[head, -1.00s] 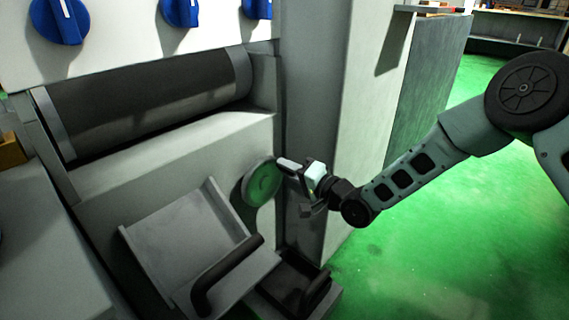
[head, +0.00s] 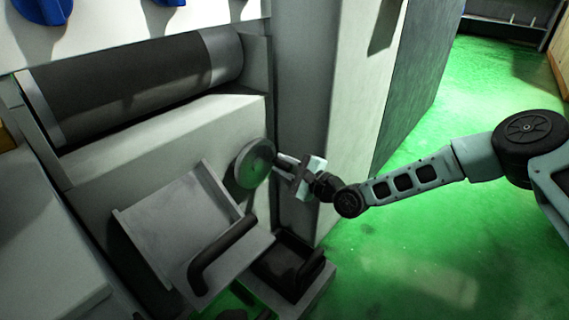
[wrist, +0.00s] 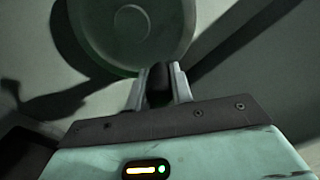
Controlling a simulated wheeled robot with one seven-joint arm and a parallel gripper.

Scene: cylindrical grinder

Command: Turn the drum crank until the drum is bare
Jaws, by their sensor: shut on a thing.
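The drum (head: 140,88) is a long dark grey cylinder lying in the recess of the machine. Most of its length looks dark, with a lighter band at its right end and a thin pale one at its left end. The crank (head: 255,162) is a round grey disc on the machine's front, right of the tilted tray; the disc also shows in the wrist view (wrist: 132,30). My gripper (head: 284,165) is at the disc's right side. In the wrist view its fingers (wrist: 160,88) are shut on the dark crank handle (wrist: 159,82) at the disc's lower edge.
A tilted grey tray (head: 165,215) with a dark bar handle (head: 222,255) juts out below the drum. A dark open bin (head: 290,265) sits low beside it. A grey column (head: 305,100) stands close behind my gripper. Green floor (head: 420,240) is clear at right.

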